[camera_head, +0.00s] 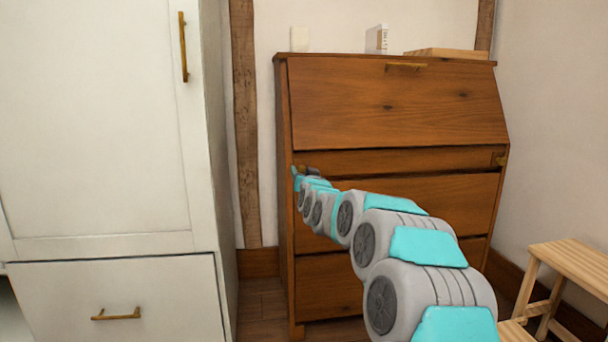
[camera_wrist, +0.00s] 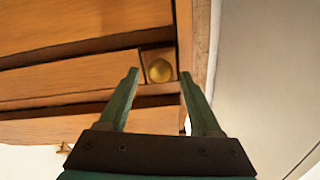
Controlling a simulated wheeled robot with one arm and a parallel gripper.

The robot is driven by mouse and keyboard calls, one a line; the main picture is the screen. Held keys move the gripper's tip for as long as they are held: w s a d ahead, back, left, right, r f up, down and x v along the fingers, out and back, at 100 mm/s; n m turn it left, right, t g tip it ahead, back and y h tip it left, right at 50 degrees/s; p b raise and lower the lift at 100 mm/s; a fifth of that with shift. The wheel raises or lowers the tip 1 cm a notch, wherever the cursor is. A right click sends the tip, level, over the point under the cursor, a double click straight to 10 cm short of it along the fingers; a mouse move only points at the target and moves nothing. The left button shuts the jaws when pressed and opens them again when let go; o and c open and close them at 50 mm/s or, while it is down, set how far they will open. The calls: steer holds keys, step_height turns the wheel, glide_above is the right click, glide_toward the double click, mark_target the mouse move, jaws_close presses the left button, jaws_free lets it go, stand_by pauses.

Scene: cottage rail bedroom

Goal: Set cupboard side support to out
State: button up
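The cupboard (camera_head: 395,100) is a wooden bureau with a closed sloping front and drawers below. Its left side support (camera_wrist: 149,57) shows in the wrist view as a small square wooden end with a round brass knob (camera_wrist: 160,71). It looks flush or nearly flush with the front. My gripper (camera_wrist: 160,73) is open, its two green fingertips either side of the knob in the picture; I cannot tell whether they touch it. In the head view my gripper (camera_head: 301,171) is at the bureau's left edge, hiding that support. The right side support (camera_head: 499,158) shows a small knob.
A white wardrobe (camera_head: 95,120) with brass handles stands close on the left. A wooden step stool (camera_head: 570,265) is at the lower right by the wall. A white box (camera_head: 377,40) and a wooden box (camera_head: 445,53) are on the bureau top.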

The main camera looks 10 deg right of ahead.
jaws_close()
stand_by(0.3)
stand_by(0.9)
